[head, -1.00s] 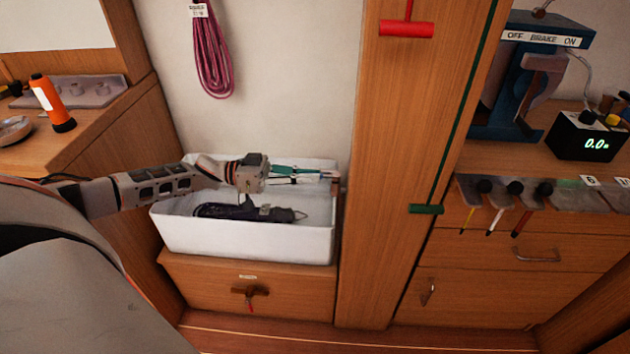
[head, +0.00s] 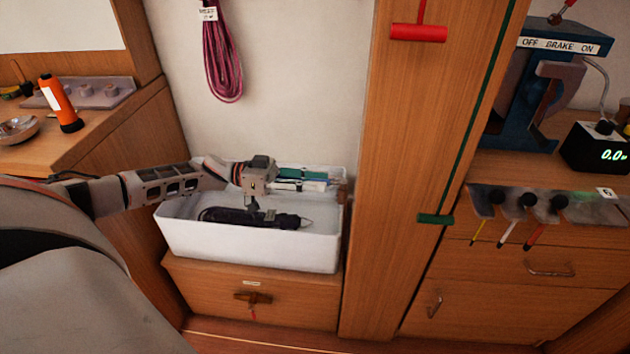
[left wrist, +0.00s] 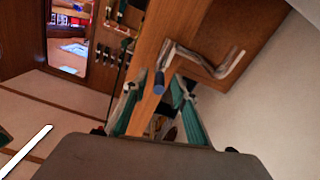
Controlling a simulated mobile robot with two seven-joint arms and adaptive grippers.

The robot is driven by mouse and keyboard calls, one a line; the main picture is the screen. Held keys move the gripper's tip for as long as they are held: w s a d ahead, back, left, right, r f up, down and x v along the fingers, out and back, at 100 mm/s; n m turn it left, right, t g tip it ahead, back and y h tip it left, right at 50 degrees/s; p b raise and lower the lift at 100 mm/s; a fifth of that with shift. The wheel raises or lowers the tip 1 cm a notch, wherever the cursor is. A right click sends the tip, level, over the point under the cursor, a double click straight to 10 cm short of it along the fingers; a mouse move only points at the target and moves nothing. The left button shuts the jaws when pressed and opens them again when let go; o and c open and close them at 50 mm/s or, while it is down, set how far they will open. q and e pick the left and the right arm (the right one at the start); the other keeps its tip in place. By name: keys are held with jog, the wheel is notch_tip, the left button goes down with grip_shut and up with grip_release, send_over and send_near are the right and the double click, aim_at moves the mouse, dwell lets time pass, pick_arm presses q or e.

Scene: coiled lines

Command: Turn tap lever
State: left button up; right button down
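A brown T-shaped tap-like fitting (head: 253,298) with a small red piece hanging under it sits on the wooden front below the white bin (head: 245,243). I cannot tell whether it is the tap lever. My left gripper (head: 262,178) is over the bin, above and apart from this fitting. Its fingertips are not clear against the teal and white things (head: 308,177) behind it. In the left wrist view, a bent metal bar (left wrist: 218,70) shows on wood, and a blue-ended part (left wrist: 159,84) shows near the middle. My right gripper is not in view.
A dark bundle (head: 245,217) lies in the bin. A wooden post (head: 385,190) with a red bar (head: 418,33) and a green bar (head: 435,219) stands to the right. A purple coil (head: 222,60) hangs on the wall.

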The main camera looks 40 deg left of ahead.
pick_arm(q)
jog(key=v, duration=1.2)
dwell(0.3)
